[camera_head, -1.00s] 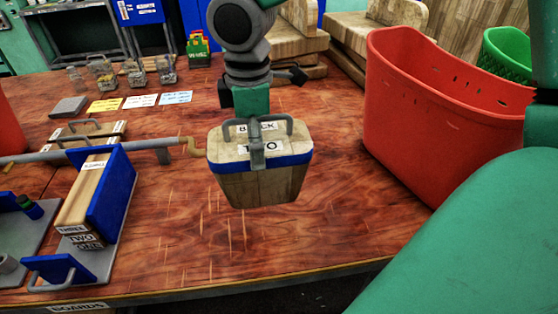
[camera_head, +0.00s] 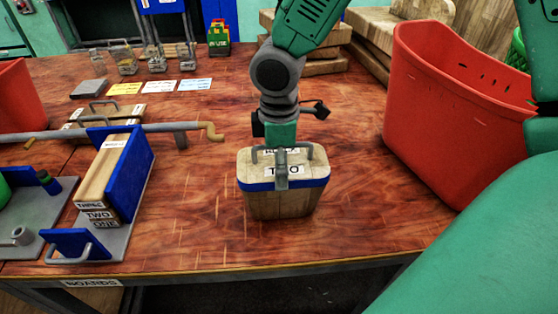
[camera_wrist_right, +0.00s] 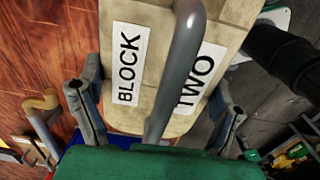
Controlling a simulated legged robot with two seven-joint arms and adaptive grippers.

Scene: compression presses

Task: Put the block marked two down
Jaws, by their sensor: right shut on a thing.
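The block marked two (camera_head: 280,204) is wooden with a blue band, a grey handle on top and labels reading "BLOCK" and "TWO". It is upright over the front middle of the wooden table (camera_head: 190,225), at or just above the surface; I cannot tell whether it touches. My right gripper (camera_head: 281,165) is shut on its handle from above. The right wrist view shows the block's labelled top (camera_wrist_right: 125,65) and the handle running between the fingers (camera_wrist_right: 158,118). My left gripper is not in view.
A press with a blue plate (camera_head: 130,172) and boards stands at left, with a crank handle (camera_head: 211,131) reaching toward the block. A red bin (camera_head: 450,110) stands at right. Cards (camera_head: 159,87) and weights (camera_head: 157,60) lie behind. The table's front edge (camera_head: 250,270) is near; bare wood surrounds the block.

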